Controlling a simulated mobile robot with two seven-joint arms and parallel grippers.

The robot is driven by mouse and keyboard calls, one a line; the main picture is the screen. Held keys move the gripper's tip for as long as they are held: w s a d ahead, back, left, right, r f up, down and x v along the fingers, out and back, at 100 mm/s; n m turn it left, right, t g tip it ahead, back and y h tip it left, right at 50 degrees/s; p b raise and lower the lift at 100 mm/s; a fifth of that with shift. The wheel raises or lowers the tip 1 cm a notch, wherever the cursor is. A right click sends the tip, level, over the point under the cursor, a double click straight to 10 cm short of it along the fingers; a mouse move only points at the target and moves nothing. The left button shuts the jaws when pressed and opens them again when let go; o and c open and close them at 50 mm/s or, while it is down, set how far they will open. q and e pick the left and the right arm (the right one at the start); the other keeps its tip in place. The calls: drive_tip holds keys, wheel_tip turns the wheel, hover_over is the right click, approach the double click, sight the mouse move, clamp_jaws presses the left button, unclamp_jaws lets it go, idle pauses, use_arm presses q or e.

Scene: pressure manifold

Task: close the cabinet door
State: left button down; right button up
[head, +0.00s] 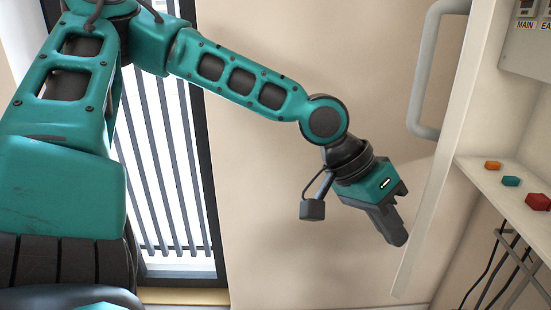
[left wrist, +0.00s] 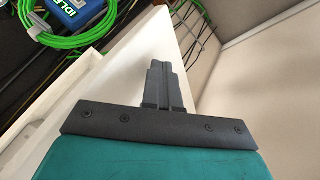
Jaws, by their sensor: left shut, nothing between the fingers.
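The cabinet door (head: 455,140) stands open, seen nearly edge-on in the head view, with a grey bar handle (head: 421,85) on its left face. In the left wrist view a white panel (left wrist: 120,62), which looks like the door, lies behind the fingers. My left gripper (head: 397,238) is shut and empty. It points down and right, just left of the door's lower part and below the handle. Its closed fingers also show in the left wrist view (left wrist: 164,70). Whether they touch the door I cannot tell. My right gripper is out of view.
The open cabinet is at the right, with a labelled panel (head: 527,42) and a ledge (head: 500,185) bearing small orange, teal and red pieces. Dark cables hang below. The left wrist view shows a blue device (left wrist: 75,12) and green cable (left wrist: 42,40). A barred window (head: 165,150) is behind my arm.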

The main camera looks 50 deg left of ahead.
use_arm(q)
drive_tip(key=w+d+b, duration=0.2)
drive_tip(key=d+b, duration=0.2)
drive_tip(key=d, duration=0.3)
drive_tip(key=w+d+n+b, duration=0.1)
drive_tip(key=d+b, duration=0.3)
drive_tip(key=d, duration=0.4)
drive_tip(key=shift+w+n+t+y, duration=0.3)
drive_tip(key=shift+w+t, duration=0.1)
drive_tip(key=shift+w, duration=0.45)
